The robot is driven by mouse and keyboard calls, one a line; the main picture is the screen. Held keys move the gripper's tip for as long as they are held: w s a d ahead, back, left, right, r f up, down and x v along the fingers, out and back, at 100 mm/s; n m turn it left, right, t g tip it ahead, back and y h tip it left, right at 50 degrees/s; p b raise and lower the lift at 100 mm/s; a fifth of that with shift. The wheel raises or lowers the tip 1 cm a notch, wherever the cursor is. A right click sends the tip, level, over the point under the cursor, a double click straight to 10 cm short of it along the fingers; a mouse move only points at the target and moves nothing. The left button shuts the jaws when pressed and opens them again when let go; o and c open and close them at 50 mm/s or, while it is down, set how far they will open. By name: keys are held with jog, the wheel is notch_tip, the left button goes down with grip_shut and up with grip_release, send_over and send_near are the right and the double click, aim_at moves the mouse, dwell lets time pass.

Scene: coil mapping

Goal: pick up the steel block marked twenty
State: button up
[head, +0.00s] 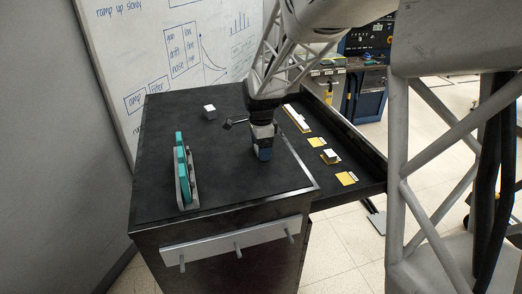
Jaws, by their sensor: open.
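A small steel block (210,113) with a pale top stands on the black table top (228,180), toward the back left. Another small block (330,156) with a pale top sits by a yellow patch in the side tray at the right. Any number on either block is too small to read, so I cannot tell which is marked twenty. My gripper (264,155) points down over the middle of the table, to the right of and nearer than the first block. It is open; no block shows between its fingers. Its height above the table is hard to judge.
A teal and grey rack-like piece (184,172) stands upright at the table's left. The side tray (365,160) has raised walls, yellow patches (346,178) with white labels and a long white strip (297,118). A whiteboard (160,50) stands behind. The table's front is clear.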

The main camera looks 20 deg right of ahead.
dwell(0.3)
jog(key=c, duration=1)
jog(key=shift+c, duration=0.2)
jog(key=shift+r, duration=0.15)
jog(key=shift+r, duration=0.9)
jog(key=shift+s+r, duration=0.3)
jog(key=shift+r, duration=0.5)
jog(key=s, duration=0.5)
jog(key=s+r, duration=0.1)
jog(key=s, duration=0.4)
jog(key=s+a, duration=0.1)
jog(key=s, duration=0.4)
jog(key=shift+s+r, duration=0.15)
jog(key=shift+s, duration=0.05)
